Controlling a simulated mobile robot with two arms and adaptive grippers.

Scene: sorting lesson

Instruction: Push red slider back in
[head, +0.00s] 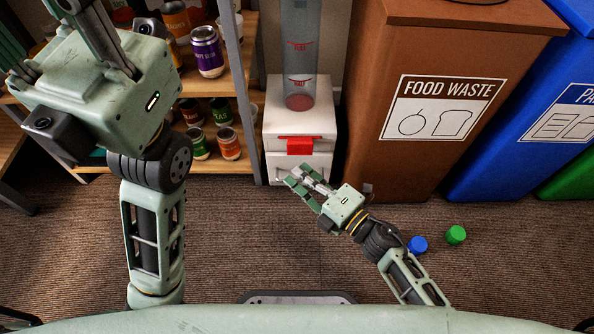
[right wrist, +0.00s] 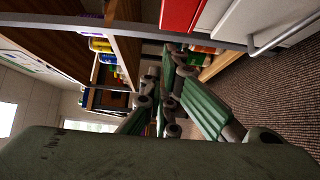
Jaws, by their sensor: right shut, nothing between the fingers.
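The red slider (head: 299,146) sits in the upper front of a white box (head: 318,122) and appears to stick out from it. A clear tube (head: 300,50) stands on that box. My right gripper (head: 303,182) is shut and empty, in front of and below the slider, apparently apart from it. In the right wrist view its fingers (right wrist: 172,92) are together, with a red surface (right wrist: 182,12), likely the slider, at the top edge. My left arm fills the upper left of the head view; its fingers are cut off at the top edge.
Shelves with cans (head: 207,52) stand left of the box. A brown food waste bin (head: 365,110) and a blue bin (head: 520,130) stand to the right. A blue cap (head: 418,245) and a green cap (head: 456,235) lie by my right arm. The carpet (head: 240,230) is mostly clear.

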